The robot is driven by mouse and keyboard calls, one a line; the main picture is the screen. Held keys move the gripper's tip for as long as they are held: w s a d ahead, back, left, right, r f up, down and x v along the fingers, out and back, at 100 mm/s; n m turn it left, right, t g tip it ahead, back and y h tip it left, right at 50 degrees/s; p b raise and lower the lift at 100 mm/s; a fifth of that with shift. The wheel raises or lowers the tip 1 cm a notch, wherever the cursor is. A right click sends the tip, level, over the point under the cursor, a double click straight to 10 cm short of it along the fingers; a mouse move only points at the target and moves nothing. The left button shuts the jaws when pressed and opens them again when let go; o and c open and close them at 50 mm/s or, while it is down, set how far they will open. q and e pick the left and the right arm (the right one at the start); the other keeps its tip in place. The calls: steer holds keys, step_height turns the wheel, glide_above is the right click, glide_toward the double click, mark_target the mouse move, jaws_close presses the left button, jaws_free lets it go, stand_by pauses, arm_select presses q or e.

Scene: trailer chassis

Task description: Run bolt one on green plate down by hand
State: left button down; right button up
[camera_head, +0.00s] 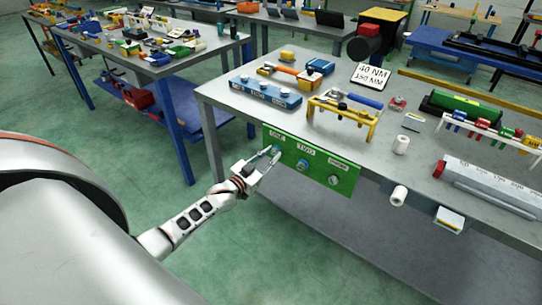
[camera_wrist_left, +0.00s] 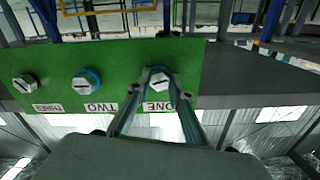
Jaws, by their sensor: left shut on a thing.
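The green plate (camera_head: 349,182) hangs at the front edge of the grey workbench, with labels ONE, TWO and a third. Bolt one (camera_wrist_left: 159,83) is a pale hex head with a slot and a blue ring around it. My left gripper (camera_head: 270,154) reaches the ONE end of the plate. In the left wrist view its two fingers (camera_wrist_left: 162,80) stand on either side of bolt one, shut on its head. Bolt two (camera_wrist_left: 86,83) also has a blue ring; bolt three (camera_wrist_left: 25,83) shows none. Bolt one's thread is hidden. My right gripper is not in view.
On the workbench (camera_head: 225,92) above the plate stand a blue block (camera_head: 265,93), a yellow frame (camera_head: 345,113) and a sign reading 40 NM 350 MM (camera_head: 371,75). Floor in front is clear.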

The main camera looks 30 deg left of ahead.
arm_select(q)
steer(key=m, duration=0.3)
steer(key=shift+s+f, duration=0.15)
steer(key=shift+f, duration=0.2)
steer(key=m+b, duration=0.1)
steer(key=m, duration=0.3)
steer(key=m+b, duration=0.2)
steer(key=m, duration=0.2)
steer(key=shift+m, duration=0.4)
steer(key=shift+m+b, duration=0.75)
steer(key=shift+m, duration=0.95)
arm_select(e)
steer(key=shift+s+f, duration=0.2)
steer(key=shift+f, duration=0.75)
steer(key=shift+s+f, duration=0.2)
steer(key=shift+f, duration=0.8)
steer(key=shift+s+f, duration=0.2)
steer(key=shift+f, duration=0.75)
arm_select(q)
steer(key=c, duration=1.8)
jaws_free()
steer(key=shift+r, duration=0.25)
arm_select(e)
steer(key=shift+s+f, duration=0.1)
